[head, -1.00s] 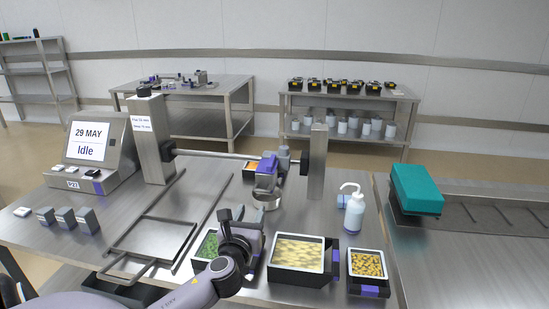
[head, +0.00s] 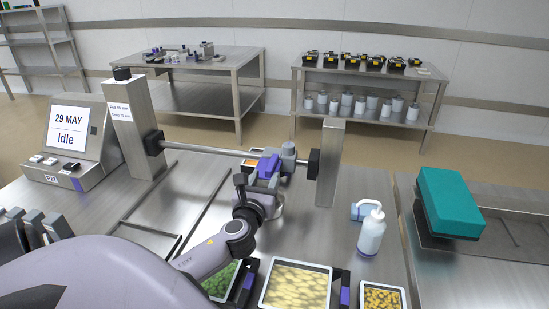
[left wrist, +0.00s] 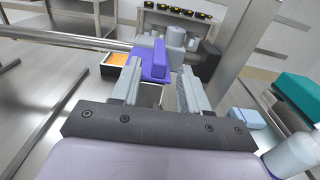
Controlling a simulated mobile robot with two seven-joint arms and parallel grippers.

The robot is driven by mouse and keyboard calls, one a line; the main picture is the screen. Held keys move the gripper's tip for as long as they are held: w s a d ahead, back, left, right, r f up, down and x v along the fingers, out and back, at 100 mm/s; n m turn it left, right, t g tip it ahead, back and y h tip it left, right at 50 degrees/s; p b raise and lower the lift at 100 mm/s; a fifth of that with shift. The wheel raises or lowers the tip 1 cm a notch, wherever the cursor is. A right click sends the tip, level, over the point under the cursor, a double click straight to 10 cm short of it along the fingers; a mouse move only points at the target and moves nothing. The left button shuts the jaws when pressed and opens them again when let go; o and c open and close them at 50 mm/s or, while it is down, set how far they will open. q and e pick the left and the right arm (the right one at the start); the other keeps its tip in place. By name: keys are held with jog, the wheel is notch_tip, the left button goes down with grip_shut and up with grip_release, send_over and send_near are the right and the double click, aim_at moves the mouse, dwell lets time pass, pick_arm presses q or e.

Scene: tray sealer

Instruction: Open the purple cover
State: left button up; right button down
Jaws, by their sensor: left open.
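The purple cover (head: 268,167) is on the grey sealing unit (head: 285,158), which is mounted on a horizontal bar between two metal posts. In the left wrist view the cover (left wrist: 155,62) stands just beyond the fingertips. My left gripper (head: 257,188) is open, close in front of the cover. In the left wrist view its two grey fingers (left wrist: 160,82) are spread, with the cover's lower edge between or just past their tips. I cannot tell whether they touch it. My left arm hides part of the bench. My right gripper is not in view.
A screen reading "Idle" (head: 72,128) stands at left. Food trays, one of them with yellow pieces (head: 298,285), sit at the front. A white bottle (head: 371,232) and a teal block (head: 449,200) are at right. An orange-filled tray (left wrist: 118,59) lies beneath the bar.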

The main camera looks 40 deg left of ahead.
aim_at(271, 163)
pick_arm(q)
jog(key=shift+x, duration=3.65)
jog(key=shift+c, duration=0.3)
grip_shut()
